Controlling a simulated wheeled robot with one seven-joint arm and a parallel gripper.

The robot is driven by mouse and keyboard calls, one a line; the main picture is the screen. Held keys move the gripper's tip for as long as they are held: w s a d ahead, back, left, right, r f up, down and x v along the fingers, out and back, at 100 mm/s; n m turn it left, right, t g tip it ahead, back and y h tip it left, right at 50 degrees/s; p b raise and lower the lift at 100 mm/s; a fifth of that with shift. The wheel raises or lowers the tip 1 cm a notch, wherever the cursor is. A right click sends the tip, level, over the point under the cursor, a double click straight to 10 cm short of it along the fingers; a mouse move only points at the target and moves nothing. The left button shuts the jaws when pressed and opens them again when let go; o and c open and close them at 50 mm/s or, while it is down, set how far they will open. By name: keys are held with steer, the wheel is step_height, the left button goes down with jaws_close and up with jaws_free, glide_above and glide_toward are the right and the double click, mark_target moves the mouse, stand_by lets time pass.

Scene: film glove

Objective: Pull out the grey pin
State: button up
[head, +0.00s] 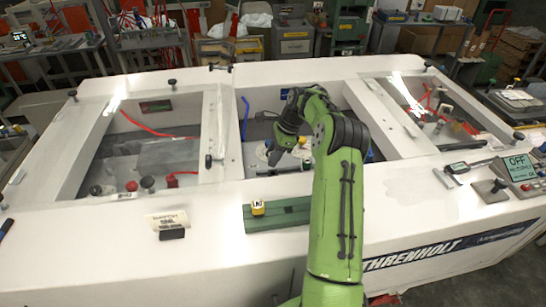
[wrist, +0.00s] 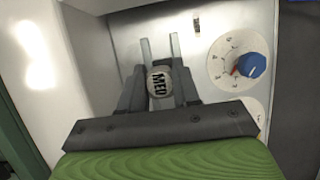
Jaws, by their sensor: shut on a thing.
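In the head view my gripper (head: 278,152) points down into the middle bay of the white bench, and the pin cannot be made out there.
A blue knob (wrist: 252,65) on a round white dial (wrist: 222,70) is right of my gripper. White bay walls stand close at the left. Side bays hold red cables.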

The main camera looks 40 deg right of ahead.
mark_target(270, 154)
steer(key=shift+r, duration=0.1)
steer(key=shift+r, duration=1.4)
